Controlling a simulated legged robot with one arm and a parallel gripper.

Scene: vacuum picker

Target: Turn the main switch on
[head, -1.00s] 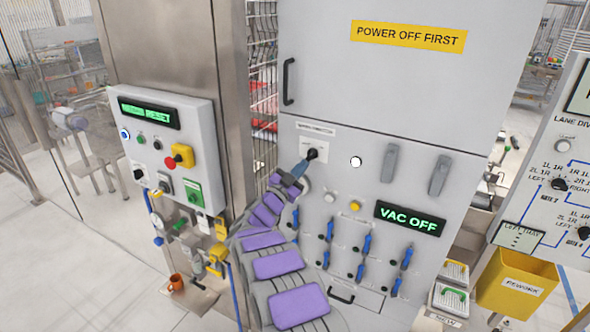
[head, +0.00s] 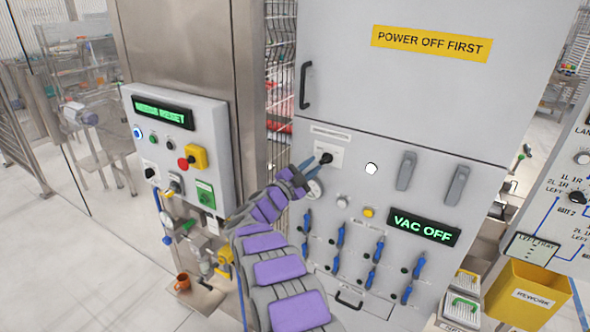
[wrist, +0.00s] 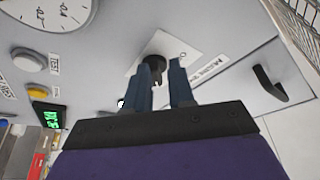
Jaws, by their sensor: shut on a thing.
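The main switch is a black rotary knob (head: 326,158) on a white plate on the grey cabinet, below the printed label strip. It also shows in the wrist view (wrist: 155,64), between the two dark blue fingers. My gripper (head: 318,163) reaches it from the lower left and is shut on the knob; it also shows in the wrist view (wrist: 161,73). The fingers partly hide the knob, so its exact angle is hard to read. The green-lit display (head: 424,228) on the cabinet reads VAC OFF.
A white button (head: 342,202), a yellow button (head: 368,212) and several blue valve levers sit lower. A black door handle (head: 305,86) is above. A control box (head: 165,170) stands at the left, a yellow rework bin (head: 520,292) at the lower right.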

